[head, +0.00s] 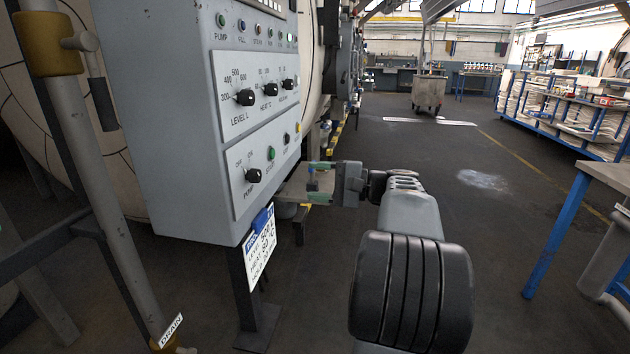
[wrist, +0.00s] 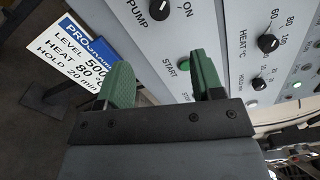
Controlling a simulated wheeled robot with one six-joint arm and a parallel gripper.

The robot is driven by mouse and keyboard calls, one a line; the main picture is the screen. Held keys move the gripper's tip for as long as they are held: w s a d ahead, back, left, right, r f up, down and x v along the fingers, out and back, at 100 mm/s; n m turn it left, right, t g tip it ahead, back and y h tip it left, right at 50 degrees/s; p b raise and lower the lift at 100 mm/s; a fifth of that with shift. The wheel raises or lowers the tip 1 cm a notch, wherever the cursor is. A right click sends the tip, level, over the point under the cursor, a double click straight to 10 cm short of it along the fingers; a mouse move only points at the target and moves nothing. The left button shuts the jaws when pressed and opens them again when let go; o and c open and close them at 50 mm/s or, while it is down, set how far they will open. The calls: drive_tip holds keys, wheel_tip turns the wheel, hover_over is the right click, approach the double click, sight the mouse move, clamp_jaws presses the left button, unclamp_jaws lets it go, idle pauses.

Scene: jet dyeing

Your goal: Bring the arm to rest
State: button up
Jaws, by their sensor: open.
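My gripper (head: 318,183) is in the head view, in front of the lower right part of a grey control panel (head: 180,120). Its green-padded fingers point left toward the panel and are apart, with nothing between them. In the wrist view the two green fingers of my gripper (wrist: 165,85) stand open, with the panel face (wrist: 225,50) beyond them. The green START button (wrist: 184,65) shows between the fingertips. I cannot tell whether the fingers touch the panel.
A white instruction card (head: 262,248) hangs below the panel and also shows in the wrist view (wrist: 78,58). A pipe (head: 100,170) stands at the left. A blue-legged table (head: 560,225) stands at the right. The floor (head: 440,150) between is clear, with a cart (head: 428,92) farther back.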

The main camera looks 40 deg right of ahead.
drive_tip(key=s+a+r+n+g+h+p, duration=0.15)
drive_tip(key=a+g+p, duration=0.25)
drive_tip(key=a+p, duration=0.4)
drive_tip(key=s+a+r+n+g+h+p, duration=0.1)
drive_tip(key=a+r+n+g+h+p, duration=0.2)
drive_tip(key=a+p, duration=0.45)
drive_tip(key=s+a+r+n+g+h+p, duration=0.1)
drive_tip(key=s+a+r+n+h+p, duration=0.1)
drive_tip(key=p, duration=0.6)
drive_tip(key=s+a+r+n+g+h+p, duration=0.1)
drive_tip(key=s+r+n+h+p, duration=0.3)
drive_tip(key=s+p, duration=0.4)
drive_tip(key=shift+a+n+g+h+p, duration=0.3)
drive_tip(key=shift+a+n+h+p, duration=0.15)
drive_tip(key=shift+a+n+h, duration=0.5)
drive_tip(key=shift+d, duration=0.1)
